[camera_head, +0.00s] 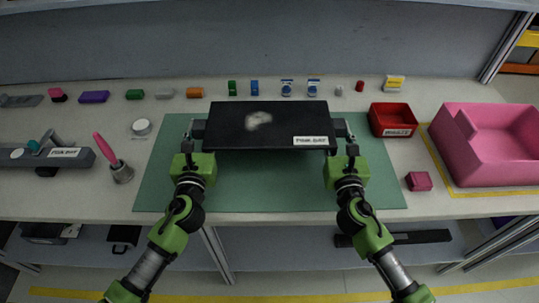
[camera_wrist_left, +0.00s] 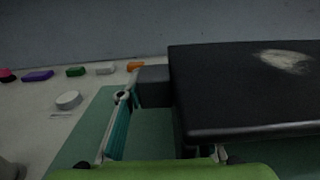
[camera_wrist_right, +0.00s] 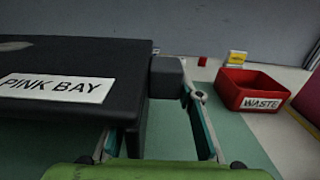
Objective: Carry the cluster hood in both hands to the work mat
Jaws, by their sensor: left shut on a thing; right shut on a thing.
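The cluster hood (camera_head: 275,120) is a flat black panel with a whitish smudge on top and a "PINK BAY" label at its front right. It lies level over the green work mat (camera_head: 270,187); I cannot tell whether it touches. My left gripper (camera_head: 188,147) is shut on the tab at its left end. My right gripper (camera_head: 351,149) is shut on the tab at its right end. The hood also shows in the left wrist view (camera_wrist_left: 240,95) and, with its label, in the right wrist view (camera_wrist_right: 75,60). The mat beneath the hood is hidden.
A red "WASTE" bin (camera_head: 392,119) stands just right of the mat, with a pink tray (camera_head: 485,170) beyond it and a dark pink block (camera_head: 418,181) in front. A pink-handled brush in a cup (camera_head: 121,172) and a round tin (camera_head: 142,127) are at left. Several small blocks line the back.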

